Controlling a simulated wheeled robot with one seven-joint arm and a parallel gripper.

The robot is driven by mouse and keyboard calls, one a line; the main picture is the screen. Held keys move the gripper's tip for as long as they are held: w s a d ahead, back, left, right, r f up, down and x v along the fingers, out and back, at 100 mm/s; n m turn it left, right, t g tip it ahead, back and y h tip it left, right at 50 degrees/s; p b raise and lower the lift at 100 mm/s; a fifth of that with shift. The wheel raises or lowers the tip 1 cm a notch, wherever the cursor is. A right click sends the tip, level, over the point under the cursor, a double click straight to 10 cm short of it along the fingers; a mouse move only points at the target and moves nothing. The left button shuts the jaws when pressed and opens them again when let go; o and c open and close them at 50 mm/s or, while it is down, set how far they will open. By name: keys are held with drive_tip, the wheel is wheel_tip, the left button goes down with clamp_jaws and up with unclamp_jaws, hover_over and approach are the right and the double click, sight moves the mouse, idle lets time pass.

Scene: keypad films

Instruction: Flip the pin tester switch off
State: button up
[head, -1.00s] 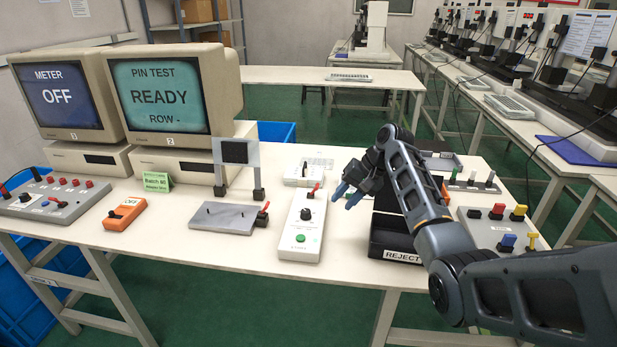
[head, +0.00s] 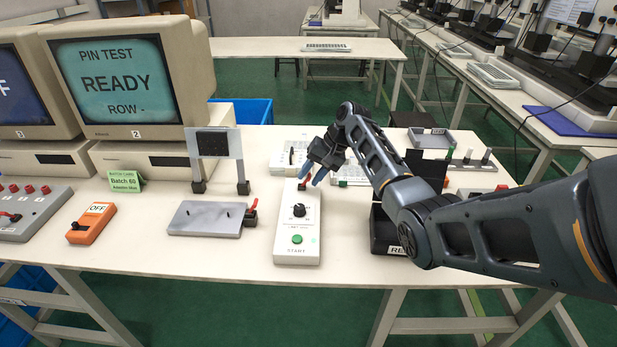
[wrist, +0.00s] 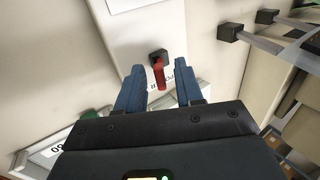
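The white pin tester box (head: 298,238) stands on the table with a black dial, a green START button (head: 297,239) and a red-levered switch at its far end. My gripper (head: 311,181) is just above that end, fingers pointing down. In the wrist view the red switch lever (wrist: 159,73) shows between the two blue fingertips (wrist: 160,66), with a gap on each side. The gripper is open and holds nothing. In the head view the lever is partly behind the fingers. The pin test monitor (head: 112,83) reads READY.
A grey plate (head: 208,220) with a small red lever and an upright-framed black panel (head: 214,143) stand left of the tester. An orange box (head: 91,223) marked OFF is further left. A black reject bin (head: 385,235) stands close to the right, under my arm.

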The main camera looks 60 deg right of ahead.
drive_tip(key=shift+w+a+f, duration=0.2)
drive_tip(key=shift+w+f, duration=0.1)
drive_tip(key=shift+f, duration=0.3)
clamp_jaws()
